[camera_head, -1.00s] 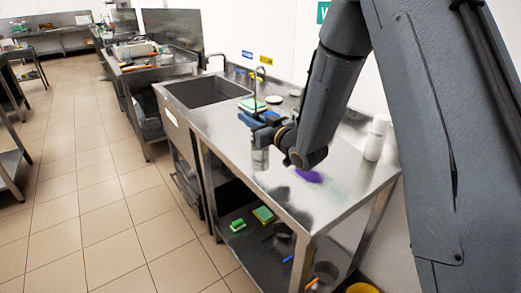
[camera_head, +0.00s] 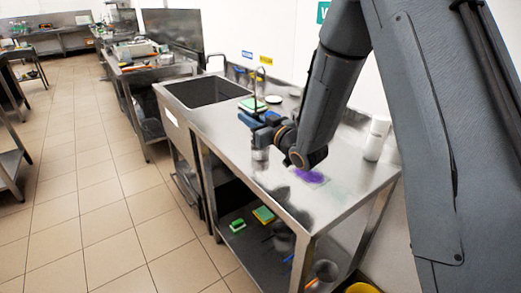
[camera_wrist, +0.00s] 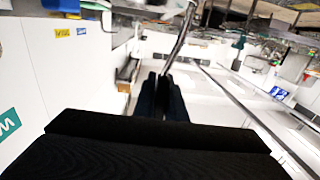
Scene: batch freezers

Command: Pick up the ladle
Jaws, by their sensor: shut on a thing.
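My gripper (camera_head: 262,121) is over the steel worktable, beside the sink, and is shut on the ladle. The ladle's thin, hooked metal handle (camera_head: 256,88) rises above the fingers. Its metal bowl (camera_head: 260,153) hangs below them, roughly upright. I cannot tell for certain how far the bowl is above the tabletop. In the wrist view, the dark fingers (camera_wrist: 160,92) are close together and the shiny handle (camera_wrist: 183,36) runs up from between them.
The steel worktable (camera_head: 345,185) carries a stack of green and yellow sponges (camera_head: 252,104), a white cylinder (camera_head: 376,138) and a purple patch (camera_head: 310,176). The sink (camera_head: 205,91) lies behind left. Sponges and cups are on the lower shelf. Tiled floor (camera_head: 100,215) at left is clear.

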